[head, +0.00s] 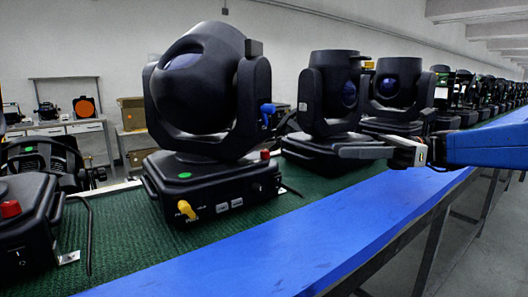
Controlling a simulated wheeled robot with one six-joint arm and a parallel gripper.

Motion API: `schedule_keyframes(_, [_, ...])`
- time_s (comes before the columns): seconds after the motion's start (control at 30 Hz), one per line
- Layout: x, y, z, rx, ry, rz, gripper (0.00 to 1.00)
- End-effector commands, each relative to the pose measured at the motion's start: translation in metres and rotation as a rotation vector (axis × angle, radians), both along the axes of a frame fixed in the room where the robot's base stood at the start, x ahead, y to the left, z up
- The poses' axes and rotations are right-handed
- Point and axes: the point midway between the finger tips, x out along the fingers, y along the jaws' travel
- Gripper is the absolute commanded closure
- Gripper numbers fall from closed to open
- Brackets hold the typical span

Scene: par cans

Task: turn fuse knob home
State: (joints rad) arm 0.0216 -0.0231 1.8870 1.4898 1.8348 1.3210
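A large black moving-head light (205,85) stands on its base (225,190) on the green mat. A yellow knob (186,210) sticks out of the base's front face, with small lettering beside it that I cannot read clearly. A red knob (265,154) sits on the base's right end. I cannot tell for certain which knob is the fuse knob. My gripper (345,151) comes in from the right, in front of the second light's base and well to the right of both knobs. Its fingers appear edge-on, so their gap is not clear.
More black lights (330,95) line the bench to the right. Another base with a red knob (10,209) is at the left edge. A blue strip (300,240) runs along the front and is clear. A black cable (88,235) lies at left.

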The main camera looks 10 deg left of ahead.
Motion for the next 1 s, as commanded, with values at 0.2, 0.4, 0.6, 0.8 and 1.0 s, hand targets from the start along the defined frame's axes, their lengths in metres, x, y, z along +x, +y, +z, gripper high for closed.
schedule_keyframes(0.2, [-0.009,0.030,0.000,-0.001,0.001,0.003,0.76])
schedule_keyframes(0.4, [-0.016,0.060,0.000,0.000,0.000,0.002,0.76])
schedule_keyframes(0.6, [-0.024,0.089,0.000,-0.001,0.000,0.003,0.76])
schedule_keyframes(0.8, [-0.031,0.118,0.000,0.000,0.000,0.003,0.76])
schedule_keyframes(1.0, [-0.038,0.143,0.000,-0.001,0.000,0.002,0.76])
